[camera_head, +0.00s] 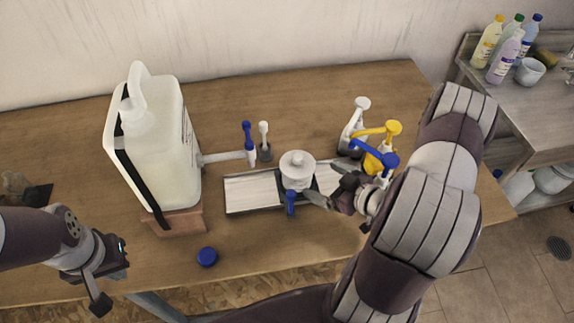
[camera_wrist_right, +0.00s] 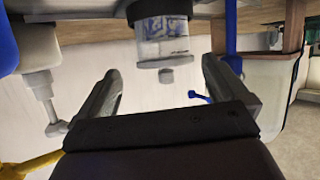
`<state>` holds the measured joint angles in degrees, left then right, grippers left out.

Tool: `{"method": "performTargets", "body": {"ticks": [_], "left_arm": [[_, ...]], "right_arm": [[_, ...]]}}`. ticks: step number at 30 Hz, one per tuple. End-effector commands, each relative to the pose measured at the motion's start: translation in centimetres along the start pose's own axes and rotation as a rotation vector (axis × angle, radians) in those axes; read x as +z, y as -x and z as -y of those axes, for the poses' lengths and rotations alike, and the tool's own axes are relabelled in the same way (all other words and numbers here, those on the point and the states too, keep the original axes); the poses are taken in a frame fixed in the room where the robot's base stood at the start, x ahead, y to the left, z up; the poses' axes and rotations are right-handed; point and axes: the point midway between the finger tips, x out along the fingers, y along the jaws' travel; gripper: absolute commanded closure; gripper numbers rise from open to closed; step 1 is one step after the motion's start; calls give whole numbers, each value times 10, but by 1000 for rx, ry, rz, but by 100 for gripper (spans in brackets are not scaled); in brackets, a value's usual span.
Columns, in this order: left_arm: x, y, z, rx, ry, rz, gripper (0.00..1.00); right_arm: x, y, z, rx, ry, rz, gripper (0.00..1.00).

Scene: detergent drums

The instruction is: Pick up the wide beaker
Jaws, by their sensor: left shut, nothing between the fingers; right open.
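The likely wide beaker (camera_head: 297,172) is a squat round vessel with a pale knobbed lid, standing on the tray at the middle of the table. In the right wrist view, which is upside down, it (camera_wrist_right: 163,45) shows a clear wall with blue marks and a grey lid. My right gripper (camera_head: 318,188) is open, just right of the beaker. In its wrist view the beaker lies ahead, lined up between the spread fingers (camera_wrist_right: 160,72), with no contact visible. My left gripper (camera_head: 100,290) is shut and empty at the table's front left, far from the beaker.
A white drum (camera_head: 160,150) with a spout stands on a wooden block (camera_head: 177,222) at left. Blue (camera_head: 248,140) and white (camera_head: 264,140) upright tools stand behind the tray (camera_head: 250,193). Yellow and blue pump bottles (camera_head: 378,160) crowd my right arm.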

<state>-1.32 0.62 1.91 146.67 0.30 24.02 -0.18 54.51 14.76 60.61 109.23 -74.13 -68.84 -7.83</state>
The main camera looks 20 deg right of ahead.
Motion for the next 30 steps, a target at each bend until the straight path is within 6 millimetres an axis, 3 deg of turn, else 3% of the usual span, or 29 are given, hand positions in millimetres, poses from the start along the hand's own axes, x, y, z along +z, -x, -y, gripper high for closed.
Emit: {"method": "performTargets", "body": {"ticks": [3,15,24,28,30], "left_arm": [[0,3,0,0,0,0,100],[-2,14,0,0,0,0,100],[-2,14,0,0,0,0,100],[-2,14,0,0,0,0,100],[-2,14,0,0,0,0,100]], "right_arm": [[-1,-27,2,-6,2,1,0],[1,-89,4,-3,1,2,0],[2,-98,3,1,-1,2,0],[2,-98,3,1,-1,2,42],[1,-98,3,1,0,1,48]]}}
